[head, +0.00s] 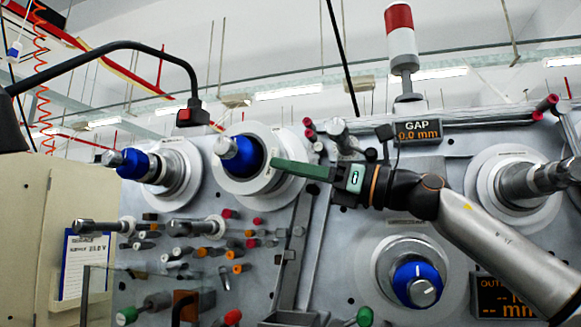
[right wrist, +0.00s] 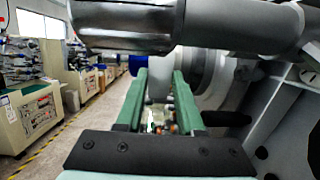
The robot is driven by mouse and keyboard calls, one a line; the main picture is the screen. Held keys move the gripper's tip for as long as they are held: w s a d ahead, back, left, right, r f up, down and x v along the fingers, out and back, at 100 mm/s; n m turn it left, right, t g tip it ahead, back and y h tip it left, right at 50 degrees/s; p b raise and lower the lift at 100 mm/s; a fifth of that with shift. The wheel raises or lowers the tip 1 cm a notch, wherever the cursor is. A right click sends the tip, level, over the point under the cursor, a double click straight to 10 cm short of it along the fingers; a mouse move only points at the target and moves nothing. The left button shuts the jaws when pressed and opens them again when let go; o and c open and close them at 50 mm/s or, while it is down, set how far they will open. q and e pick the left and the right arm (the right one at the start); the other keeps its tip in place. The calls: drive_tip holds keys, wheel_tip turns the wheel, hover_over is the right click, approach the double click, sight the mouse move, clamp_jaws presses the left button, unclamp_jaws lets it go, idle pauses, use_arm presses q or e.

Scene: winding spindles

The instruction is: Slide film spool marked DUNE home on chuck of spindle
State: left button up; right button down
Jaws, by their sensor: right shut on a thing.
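A white film spool (head: 259,180) sits around the blue chuck (head: 237,157) of the upper middle spindle in the head view. No DUNE marking is readable on it. My right gripper (head: 276,165) reaches in from the right, its green fingers shut at the spool's right edge. The spool's back face is hidden. My left gripper is not in view.
The GAP display (head: 418,131) reads 0.0 mm. Another blue chuck (head: 137,164) is at the left, and another (head: 416,283) at the lower right. Several coloured-tipped rollers (head: 240,243) stick out below the spool. A black bent tube (head: 130,45) with a red switch hangs at upper left.

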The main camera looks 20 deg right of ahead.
drive_tip(key=c, duration=0.5)
unclamp_jaws()
drive_tip(key=shift+c, duration=0.2)
drive_tip(key=shift+o, duration=0.5)
drive_tip(key=shift+f, duration=0.1)
